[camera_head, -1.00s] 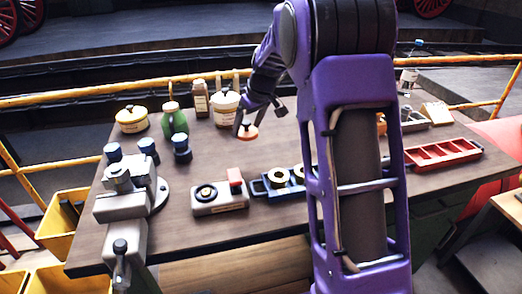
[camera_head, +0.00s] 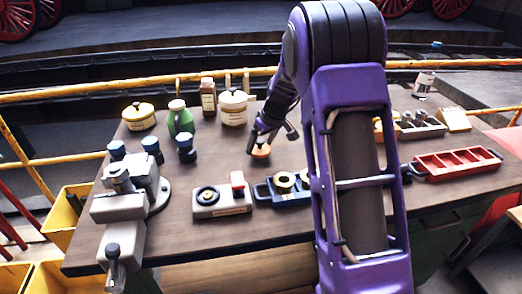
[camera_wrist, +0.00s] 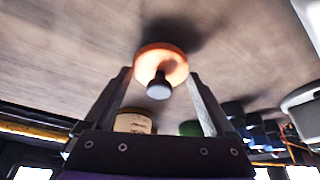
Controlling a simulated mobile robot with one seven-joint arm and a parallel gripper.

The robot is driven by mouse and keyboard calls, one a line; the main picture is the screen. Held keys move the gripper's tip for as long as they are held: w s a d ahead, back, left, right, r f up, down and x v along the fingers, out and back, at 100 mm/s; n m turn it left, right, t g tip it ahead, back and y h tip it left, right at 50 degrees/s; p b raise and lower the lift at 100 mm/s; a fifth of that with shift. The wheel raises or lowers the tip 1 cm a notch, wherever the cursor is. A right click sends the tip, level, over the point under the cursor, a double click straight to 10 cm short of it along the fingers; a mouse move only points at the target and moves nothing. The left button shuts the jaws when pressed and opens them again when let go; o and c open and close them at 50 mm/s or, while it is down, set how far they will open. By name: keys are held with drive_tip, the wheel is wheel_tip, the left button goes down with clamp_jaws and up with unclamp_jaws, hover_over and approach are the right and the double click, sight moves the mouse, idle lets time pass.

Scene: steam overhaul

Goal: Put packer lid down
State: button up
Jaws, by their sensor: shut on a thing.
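The packer lid (camera_head: 261,152) is a small orange disc with a dark knob. My gripper (camera_head: 262,138) is above it, fingers pointing down, shut on the lid's knob. In the wrist view the lid (camera_wrist: 162,58) shows between the two finger ends of my gripper (camera_wrist: 159,80), with a shadow on the wood beside it. The lid is at or just above the tabletop; I cannot tell whether it touches.
A grey device (camera_head: 221,199) and blue tray (camera_head: 266,192) lie in front. A red tray (camera_head: 455,163) is at right. Bare wood surrounds the lid.

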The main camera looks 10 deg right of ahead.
drive_tip(key=shift+f, duration=1.2)
drive_tip(key=shift+f, duration=0.2)
drive_tip(key=o, duration=1)
drive_tip(key=shift+r, duration=0.1)
drive_tip(key=shift+o, duration=0.2)
drive_tip(key=shift+r, duration=0.25)
drive_tip(key=v, duration=1.1)
drive_tip(key=shift+s+r+p, duration=0.2)
drive_tip(key=shift+r+p, duration=0.1)
drive_tip(key=shift+r, duration=0.05)
